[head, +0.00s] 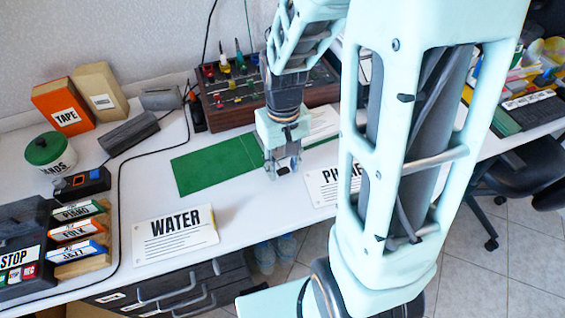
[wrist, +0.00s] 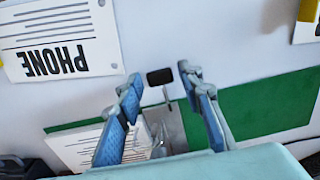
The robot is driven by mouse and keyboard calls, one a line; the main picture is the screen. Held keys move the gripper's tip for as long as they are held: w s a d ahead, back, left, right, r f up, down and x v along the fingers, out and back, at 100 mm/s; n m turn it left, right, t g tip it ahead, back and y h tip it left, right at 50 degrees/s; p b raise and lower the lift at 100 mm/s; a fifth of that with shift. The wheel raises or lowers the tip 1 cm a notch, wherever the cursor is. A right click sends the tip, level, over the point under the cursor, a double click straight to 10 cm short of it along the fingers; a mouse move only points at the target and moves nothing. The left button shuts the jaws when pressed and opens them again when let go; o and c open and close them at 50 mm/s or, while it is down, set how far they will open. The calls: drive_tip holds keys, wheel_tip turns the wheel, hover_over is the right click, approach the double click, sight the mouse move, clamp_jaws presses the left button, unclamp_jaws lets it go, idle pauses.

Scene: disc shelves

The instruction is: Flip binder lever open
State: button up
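The green binder (head: 212,165) lies open and flat on the white table; it also shows in the wrist view (wrist: 270,108). A white printed sheet (head: 322,122) lies on its right part. In the wrist view, the binder's lever (wrist: 160,76) is a thin metal arm with a black tab, by a grey metal mechanism (wrist: 170,124). My gripper (head: 282,170) is over the binder's front edge, fingers pointing down. In the wrist view, my gripper (wrist: 161,78) is open, with the black tab between its fingertips and visible gaps on both sides. The head view hides the lever behind my gripper.
A WATER card (head: 175,233) lies front left, and a PHONE card (head: 325,188) lies right of my gripper. A wooden control box (head: 228,108) stands behind the binder. A black cable (head: 120,190) crosses the table's left. Bare table lies between binder and WATER card.

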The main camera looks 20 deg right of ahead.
sight(274, 157)
clamp_jaws()
drive_tip(key=shift+r, duration=0.1)
drive_tip(key=p, duration=0.1)
drive_tip(key=r+g+p, duration=0.1)
drive_tip(key=p, duration=0.1)
drive_tip(key=shift+w+r+g, duration=0.1)
drive_tip(key=shift+w+g, duration=0.2)
drive_tip(key=shift+w, duration=0.05)
drive_tip(key=g+p, duration=0.1)
drive_tip(key=p, duration=0.1)
drive_tip(key=w+r+g+p, duration=0.1)
drive_tip(key=p, duration=0.1)
drive_tip(key=shift+a+h, duration=0.15)
drive_tip(key=shift+h, duration=0.15)
drive_tip(key=w+g+p, duration=0.2)
drive_tip(key=g+p, duration=0.1)
drive_tip(key=shift+a+r+g+h, duration=0.15)
drive_tip(key=shift+r+g+h, duration=0.15)
drive_tip(key=shift+r, duration=0.05)
drive_tip(key=shift+w+a+r+g, duration=0.15)
drive_tip(key=shift+w+g, duration=0.75)
drive_tip(key=shift+g, duration=0.6)
